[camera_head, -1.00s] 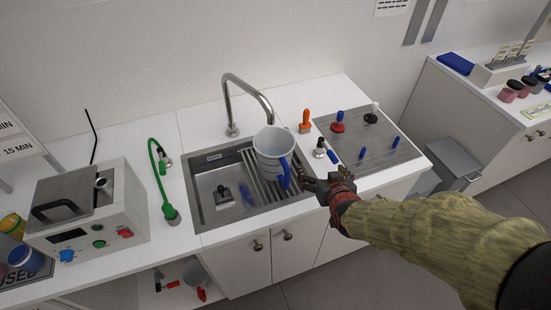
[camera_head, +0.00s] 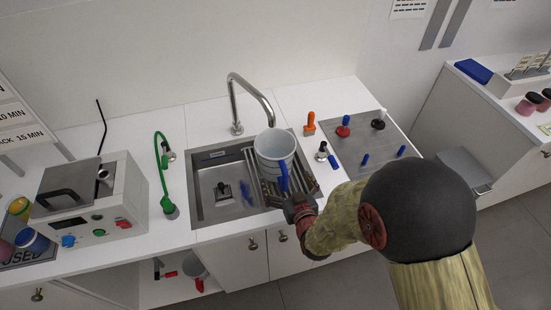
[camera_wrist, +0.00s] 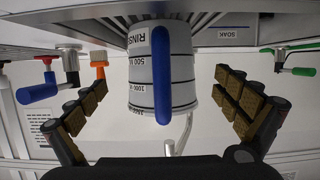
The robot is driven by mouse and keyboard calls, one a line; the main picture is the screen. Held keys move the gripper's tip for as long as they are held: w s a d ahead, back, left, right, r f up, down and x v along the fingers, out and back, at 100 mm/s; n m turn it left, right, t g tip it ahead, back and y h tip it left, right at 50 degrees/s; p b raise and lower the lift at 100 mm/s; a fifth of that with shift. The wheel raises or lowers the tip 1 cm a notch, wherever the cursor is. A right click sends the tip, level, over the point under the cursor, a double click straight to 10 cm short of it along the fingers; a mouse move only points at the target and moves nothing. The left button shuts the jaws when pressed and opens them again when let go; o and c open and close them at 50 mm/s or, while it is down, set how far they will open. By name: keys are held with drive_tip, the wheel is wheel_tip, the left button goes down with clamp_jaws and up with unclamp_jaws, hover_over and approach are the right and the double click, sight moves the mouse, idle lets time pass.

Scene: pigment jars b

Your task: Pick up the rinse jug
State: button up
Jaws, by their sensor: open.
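The rinse jug (camera_head: 274,152) is a pale grey-white jug with a blue handle. It stands upright on the slatted rack at the right side of the sink, below the faucet. The wrist view shows the jug (camera_wrist: 185,62) with dark marks, partly readable lettering and its blue handle (camera_wrist: 161,75) facing me. My gripper (camera_head: 288,196) is at the handle side of the jug, at the sink's front edge. In the wrist view my gripper (camera_wrist: 162,105) is open, its padded fingers spread on either side of the jug and handle with gaps. The head view partly hides the fingertips.
The steel sink (camera_head: 205,208) surrounds the rack, and the faucet (camera_head: 250,92) arches behind the jug. An orange-handled tool (camera_head: 310,122) and a panel with knobs (camera_head: 365,148) lie right. A green hose (camera_head: 161,165) and a boxy device (camera_head: 95,205) stand left.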

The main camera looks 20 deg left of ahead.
sight(280, 171)
drive_tip(key=x, duration=0.2)
drive_tip(key=b+x, duration=0.1)
drive_tip(key=x, duration=0.3)
drive_tip(key=shift+s+f, duration=0.1)
drive_tip(key=shift+f, duration=0.3)
drive_tip(key=shift+w+a, duration=0.25)
drive_tip(key=shift+w, duration=0.15)
drive_tip(key=shift+c, duration=0.3)
clamp_jaws()
idle(0.6)
idle(0.4)
drive_tip(key=shift+r, duration=0.1)
idle(0.4)
